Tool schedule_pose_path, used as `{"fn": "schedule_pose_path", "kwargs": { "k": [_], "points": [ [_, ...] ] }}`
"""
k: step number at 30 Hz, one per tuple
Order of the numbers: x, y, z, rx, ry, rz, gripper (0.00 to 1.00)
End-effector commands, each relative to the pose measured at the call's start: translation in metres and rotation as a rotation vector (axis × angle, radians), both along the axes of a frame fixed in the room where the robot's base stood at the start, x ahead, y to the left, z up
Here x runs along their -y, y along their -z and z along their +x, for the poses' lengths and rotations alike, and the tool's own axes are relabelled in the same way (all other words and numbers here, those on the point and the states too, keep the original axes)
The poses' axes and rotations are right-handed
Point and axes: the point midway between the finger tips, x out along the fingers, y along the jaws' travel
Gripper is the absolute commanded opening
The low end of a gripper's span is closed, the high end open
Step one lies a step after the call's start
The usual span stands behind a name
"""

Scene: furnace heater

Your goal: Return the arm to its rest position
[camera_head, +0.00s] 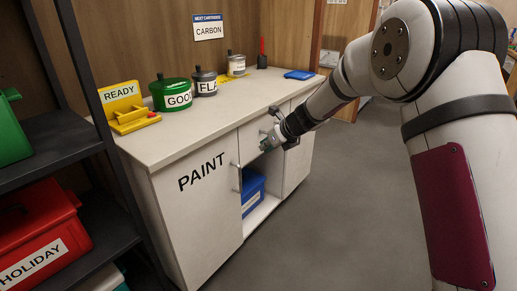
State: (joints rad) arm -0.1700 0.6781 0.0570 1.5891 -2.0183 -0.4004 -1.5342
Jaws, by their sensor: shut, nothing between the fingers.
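My arm reaches in from the right of the head view, over the floor, toward the white cabinet. My gripper (268,146) is at the cabinet's front, just below the counter edge and near a vertical door handle. Its fingers are small and partly hidden here; they look shut with nothing held. I cannot tell whether it touches the cabinet. The cabinet (190,205) has a door marked PAINT with a handle (237,178). Beside that door is an open compartment with a blue bin (254,186) inside.
On the counter (190,138) stand a yellow READY stand (125,105), a green pot (171,92), a dark pot (204,82), a pale pot (236,66) and a blue item (299,74). A dark shelf (45,155) with a red HOLIDAY box (40,235) is at left. Grey floor (350,215) is clear.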

Motion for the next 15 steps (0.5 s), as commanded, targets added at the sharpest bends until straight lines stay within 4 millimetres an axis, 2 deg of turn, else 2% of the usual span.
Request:
{"fn": "schedule_pose_path", "kwargs": {
  "k": [8,11,14,15],
  "points": [
    [0.017,-0.024,-0.005,0.005,0.045,0.017,0.0],
    [0.033,-0.054,-0.001,0.019,0.187,0.075,0.0],
    [0.065,-0.099,0.001,0.032,0.434,0.185,0.0],
    [0.082,-0.119,-0.002,0.036,0.551,0.241,0.0]
  ]
}}
